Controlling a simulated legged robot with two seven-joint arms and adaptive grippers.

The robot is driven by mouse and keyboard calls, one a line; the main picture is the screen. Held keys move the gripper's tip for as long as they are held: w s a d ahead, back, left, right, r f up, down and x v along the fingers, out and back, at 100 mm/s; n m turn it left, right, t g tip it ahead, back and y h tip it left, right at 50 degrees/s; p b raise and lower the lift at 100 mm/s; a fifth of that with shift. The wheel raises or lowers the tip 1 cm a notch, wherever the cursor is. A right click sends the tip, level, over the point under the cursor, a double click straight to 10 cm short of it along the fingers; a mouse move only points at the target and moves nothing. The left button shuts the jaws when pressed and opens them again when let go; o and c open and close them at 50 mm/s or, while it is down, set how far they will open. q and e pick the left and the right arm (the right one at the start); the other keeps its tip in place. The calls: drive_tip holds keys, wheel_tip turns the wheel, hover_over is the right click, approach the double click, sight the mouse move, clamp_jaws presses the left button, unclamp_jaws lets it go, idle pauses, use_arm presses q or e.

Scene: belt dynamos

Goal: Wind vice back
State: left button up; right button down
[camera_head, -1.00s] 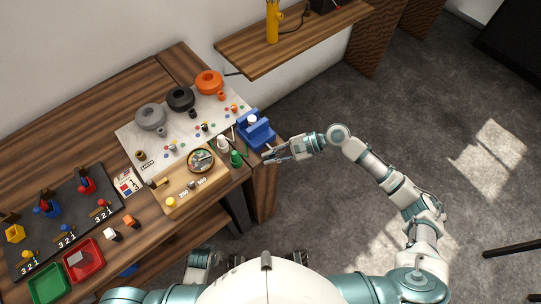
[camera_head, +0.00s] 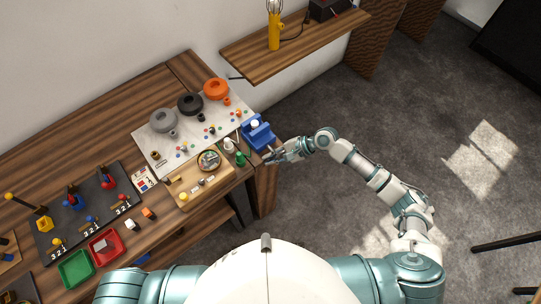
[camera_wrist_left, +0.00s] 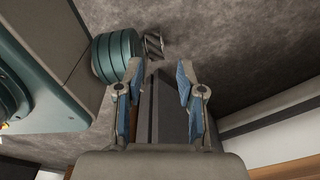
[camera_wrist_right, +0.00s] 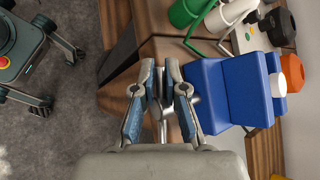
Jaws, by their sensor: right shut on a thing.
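The blue vice (camera_head: 258,136) is at the right end of the workbench, with a white round piece (camera_head: 255,124) at its top. In the right wrist view the vice body (camera_wrist_right: 222,90) fills the right of centre, and the white piece (camera_wrist_right: 290,97) shows beyond it. My right gripper (camera_head: 270,158) is at the vice's near side. In the right wrist view its fingers (camera_wrist_right: 162,72) are shut on the metal vice handle (camera_wrist_right: 164,104), which the fingers partly hide. My left gripper (camera_wrist_left: 161,72) is open and empty, away from the vice; it is hidden in the head view.
A wooden tray (camera_head: 190,197) and a pale board with dark, grey and orange round parts (camera_head: 216,89) are to the left. A shelf (camera_head: 262,66) is behind. Open floor lies right of the bench.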

drive_tip(key=p, duration=0.2)
drive_tip(key=h+p, duration=0.1)
drive_tip(key=p, duration=0.1)
drive_tip(key=shift+w+d+r+t, duration=0.25)
drive_tip(key=shift+w+t, duration=0.1)
drive_tip(key=shift+t, duration=0.05)
drive_tip(key=shift+w+f+h+p, duration=0.1)
drive_tip(key=shift+f+h+p, duration=0.2)
drive_tip(key=shift+p, duration=0.25)
use_arm(q)
drive_tip(key=s+r, duration=0.2)
drive_tip(key=r, duration=0.2)
drive_tip(key=shift+s+a+r, duration=0.4)
drive_tip(key=shift+f, duration=0.1)
use_arm(e)
drive_tip(key=shift+f, duration=0.1)
drive_tip(key=c, duration=1.1)
unclamp_jaws()
drive_tip(key=shift+d+f, duration=0.1)
use_arm(q)
drive_tip(key=shift+w+d, duration=0.15)
drive_tip(key=shift+d, duration=0.05)
use_arm(e)
drive_tip(key=shift+o, duration=0.2)
drive_tip(key=shift+w+d+f, duration=0.1)
drive_tip(key=shift+a, duration=0.2)
